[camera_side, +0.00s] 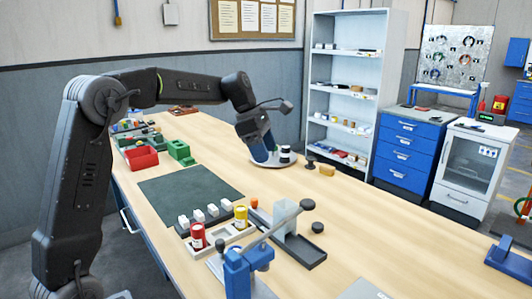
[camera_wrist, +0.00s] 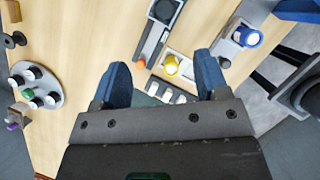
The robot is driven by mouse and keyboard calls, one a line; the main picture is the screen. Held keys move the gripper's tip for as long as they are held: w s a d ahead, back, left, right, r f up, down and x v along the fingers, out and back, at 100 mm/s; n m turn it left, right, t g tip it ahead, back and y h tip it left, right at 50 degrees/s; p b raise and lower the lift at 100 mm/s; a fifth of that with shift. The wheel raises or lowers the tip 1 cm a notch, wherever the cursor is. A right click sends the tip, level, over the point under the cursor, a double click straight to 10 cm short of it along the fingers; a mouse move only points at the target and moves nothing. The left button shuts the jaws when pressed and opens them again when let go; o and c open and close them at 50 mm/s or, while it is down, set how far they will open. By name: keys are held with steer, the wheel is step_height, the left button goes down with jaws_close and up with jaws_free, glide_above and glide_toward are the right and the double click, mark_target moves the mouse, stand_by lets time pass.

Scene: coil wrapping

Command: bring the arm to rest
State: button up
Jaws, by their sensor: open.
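My gripper (camera_side: 266,154) hangs from my raised arm with its blue fingers pointing down. In the side view it overlaps the round white plate (camera_side: 284,162). In the wrist view the blue fingers are spread wide with nothing between them (camera_wrist: 160,63), and the plate (camera_wrist: 54,97) lies well off to the left. The plate holds several dark and white round pieces, partly hidden by my gripper in the side view. A red spool (camera_side: 197,237) and a yellow spool (camera_side: 241,217) stand upright in a pale holder at the front; the yellow one also shows in the wrist view (camera_wrist: 171,65).
Several white blocks (camera_side: 198,214) sit in a dark rack beside a dark green mat (camera_side: 188,190). The right of the wooden table is mostly clear.

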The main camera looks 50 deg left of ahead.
stand_by(0.3)
steer(key=s+d+r+m+t+y, duration=0.1)
steer(key=s+d+m, duration=0.4)
steer(key=s+m, duration=0.25)
steer(key=s+d+r+m+y, duration=0.1)
steer(key=s+d+m, duration=0.45)
steer(key=s, duration=0.25)
steer(key=s+d+f+m+t+y, duration=0.1)
steer(key=s+f+m, duration=0.5)
steer(key=s+m, duration=0.6)
steer(key=shift+s+d+t+y, duration=0.15)
steer(key=shift+d+t+y, duration=0.2)
steer(key=shift+d, duration=0.35)
